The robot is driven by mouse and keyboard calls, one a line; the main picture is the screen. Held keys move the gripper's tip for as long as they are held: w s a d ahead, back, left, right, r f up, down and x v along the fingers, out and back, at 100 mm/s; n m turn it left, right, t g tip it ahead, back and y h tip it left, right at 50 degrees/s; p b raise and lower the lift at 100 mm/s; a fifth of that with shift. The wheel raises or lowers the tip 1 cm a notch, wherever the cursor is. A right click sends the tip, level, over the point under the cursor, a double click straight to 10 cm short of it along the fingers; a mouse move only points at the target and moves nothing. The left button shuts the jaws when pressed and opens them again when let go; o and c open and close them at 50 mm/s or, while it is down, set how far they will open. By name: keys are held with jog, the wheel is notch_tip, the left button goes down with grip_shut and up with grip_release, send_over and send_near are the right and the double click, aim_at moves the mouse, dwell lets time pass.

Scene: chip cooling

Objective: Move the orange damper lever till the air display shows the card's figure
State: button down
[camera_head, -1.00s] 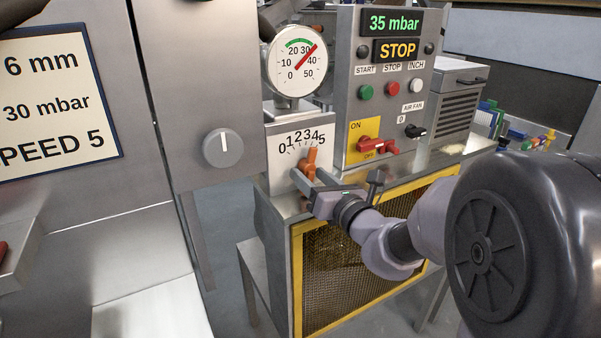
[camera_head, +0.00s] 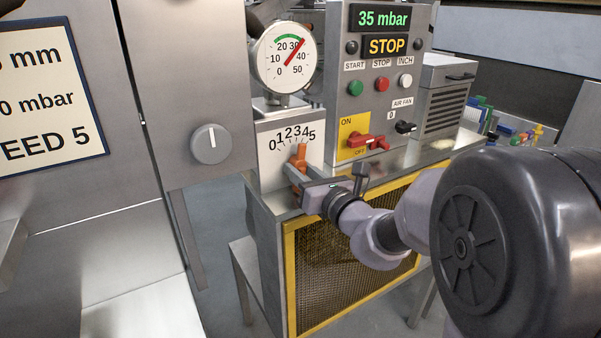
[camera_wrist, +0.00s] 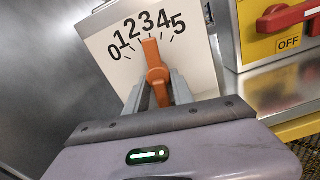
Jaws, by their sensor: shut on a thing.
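The orange damper lever (camera_head: 299,158) stands on a white scale plate (camera_head: 274,138) numbered 0 to 5. In the wrist view the lever (camera_wrist: 154,60) points near the 3. My gripper (camera_wrist: 158,92) is shut on the lever's lower part, with a finger on each side; the head view also shows it at the lever (camera_head: 297,181). The green air display (camera_head: 382,18) reads 35 mbar. The card (camera_head: 38,95) at the left is partly cut off; its middle line now shows "0 mbar". It read 30 mbar in the earlier frame.
A round gauge (camera_head: 284,57) above the scale has its red needle between 30 and 40. A red ON/OFF switch (camera_head: 365,142) and several buttons are right of the lever. A yellow-framed mesh guard (camera_head: 345,250) lies below my wrist.

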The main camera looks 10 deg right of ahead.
jog(key=c, duration=1.1)
grip_release()
jog(key=shift+s, duration=0.1)
jog(key=b+v, duration=0.4)
jog(key=v, duration=1.3)
jog(key=shift+s+r+b, duration=0.1)
jog(key=shift+b, duration=0.3)
